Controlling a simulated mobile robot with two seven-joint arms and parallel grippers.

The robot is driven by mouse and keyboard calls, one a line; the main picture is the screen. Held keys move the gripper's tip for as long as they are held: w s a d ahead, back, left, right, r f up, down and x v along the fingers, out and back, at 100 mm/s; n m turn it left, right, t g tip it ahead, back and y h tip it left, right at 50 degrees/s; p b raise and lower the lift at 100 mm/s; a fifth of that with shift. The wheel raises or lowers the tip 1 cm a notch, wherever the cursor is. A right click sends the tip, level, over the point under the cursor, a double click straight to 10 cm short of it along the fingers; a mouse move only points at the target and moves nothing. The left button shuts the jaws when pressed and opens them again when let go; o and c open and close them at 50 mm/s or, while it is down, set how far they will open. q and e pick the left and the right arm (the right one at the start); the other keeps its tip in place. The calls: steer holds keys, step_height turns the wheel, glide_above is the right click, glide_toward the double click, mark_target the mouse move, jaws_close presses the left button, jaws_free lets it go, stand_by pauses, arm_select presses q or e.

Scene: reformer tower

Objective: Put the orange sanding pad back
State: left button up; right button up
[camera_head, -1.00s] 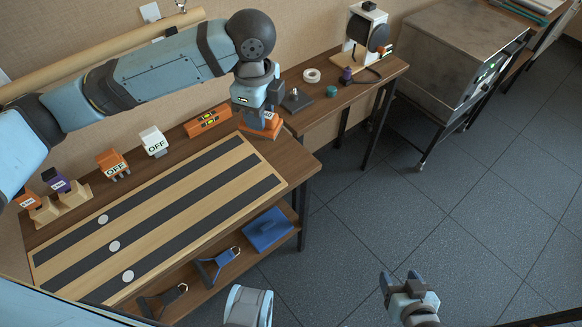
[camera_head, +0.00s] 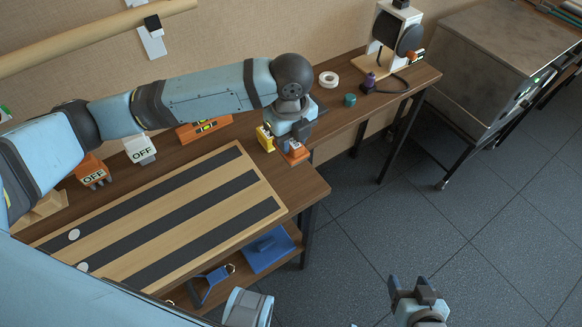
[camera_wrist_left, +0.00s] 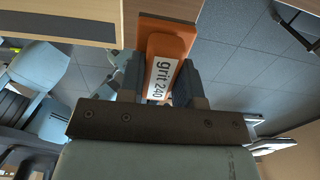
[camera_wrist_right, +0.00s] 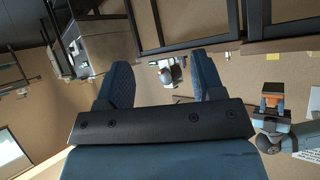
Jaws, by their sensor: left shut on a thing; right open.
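The orange sanding pad (camera_head: 294,154) is held in my left gripper (camera_head: 293,140) at the right end of the workbench, near its edge. In the left wrist view the pad (camera_wrist_left: 178,40) sits between the two fingers, with a white "grit 240" label facing the camera. I cannot tell whether its underside touches the bench. A wooden block (camera_head: 42,212), like those that held pads in the earlier view, shows at the bench's left end, partly cut off by my arm. My right gripper (camera_head: 418,295) is open and empty over the floor, away from the bench.
A yellow block (camera_head: 265,138) stands just left of my left gripper. A striped board (camera_head: 185,205) covers the bench front. Orange (camera_head: 91,170) and white (camera_head: 140,149) "OFF" blocks and an orange level (camera_head: 205,128) stand behind. A sander (camera_head: 397,35) stands on the far table.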

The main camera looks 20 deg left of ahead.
mark_target(291, 152)
arm_select(q)
step_height(291, 152, down, 5)
steer(key=shift+r, duration=0.2)
step_height(291, 152, down, 6)
steer(key=shift+b, duration=0.75)
arm_select(e)
steer(key=shift+w, duration=0.4)
arm_select(q)
steer(key=o, duration=0.9)
steer(key=shift+f, duration=0.1)
steer(key=shift+c, duration=0.2)
arm_select(e)
steer(key=shift+s+f, duration=0.1)
steer(key=shift+f, duration=0.05)
